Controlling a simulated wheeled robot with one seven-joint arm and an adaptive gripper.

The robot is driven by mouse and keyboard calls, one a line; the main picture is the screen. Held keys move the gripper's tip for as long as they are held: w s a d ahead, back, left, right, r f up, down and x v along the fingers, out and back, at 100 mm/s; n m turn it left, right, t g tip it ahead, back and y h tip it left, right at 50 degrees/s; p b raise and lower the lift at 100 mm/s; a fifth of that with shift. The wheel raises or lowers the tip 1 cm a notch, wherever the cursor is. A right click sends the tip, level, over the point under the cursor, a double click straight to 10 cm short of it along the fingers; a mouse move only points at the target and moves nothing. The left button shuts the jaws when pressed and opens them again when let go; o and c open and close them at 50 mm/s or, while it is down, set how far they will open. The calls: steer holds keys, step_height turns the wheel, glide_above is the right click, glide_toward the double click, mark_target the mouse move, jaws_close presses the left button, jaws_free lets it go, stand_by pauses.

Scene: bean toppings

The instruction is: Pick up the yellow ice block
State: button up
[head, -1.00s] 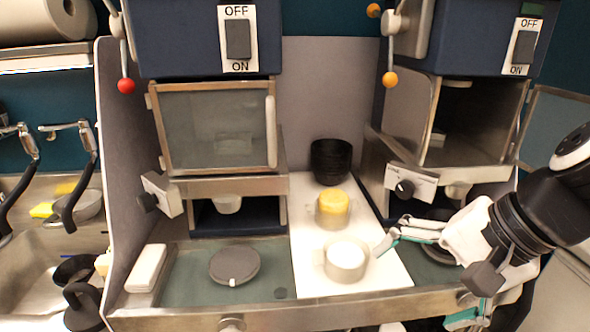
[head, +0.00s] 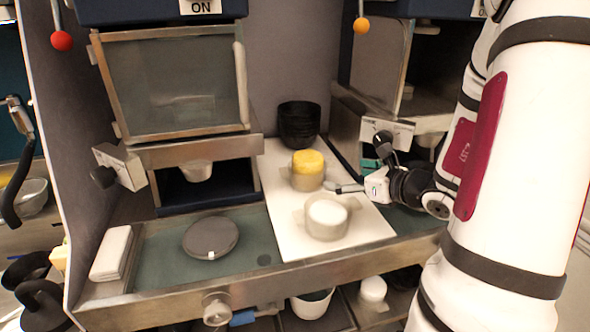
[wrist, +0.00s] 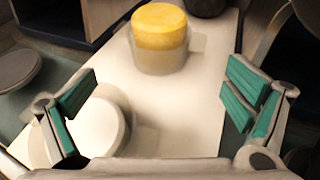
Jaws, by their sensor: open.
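The yellow ice block (head: 308,161) is a round yellow cylinder sitting in a clear-walled cup (head: 306,180) on the white board. In the wrist view the yellow ice block (wrist: 159,25) is at the top centre, ahead of the fingertips and between their lines. My gripper (wrist: 158,100) is open and empty, with teal pads on both fingers. In the head view my gripper (head: 345,187) is at the right of the cups, apart from the yellow block, and partly hidden by its own wrist.
A second cup with white contents (head: 327,217) stands nearer on the white board (head: 290,235); in the wrist view its white contents (wrist: 98,127) lie beside my left finger. Dark stacked bowls (head: 299,122) stand behind the yellow block. A grey disc (head: 210,237) lies at left.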

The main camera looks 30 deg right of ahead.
glide_toward(310, 157)
steer(key=x, duration=0.5)
steer(key=shift+f+p, duration=0.25)
steer(key=shift+p, duration=0.15)
steer(key=shift+x, duration=2.15)
steer(key=shift+w+r, duration=0.1)
steer(key=shift+r, duration=0.1)
steer(key=c, duration=1.7)
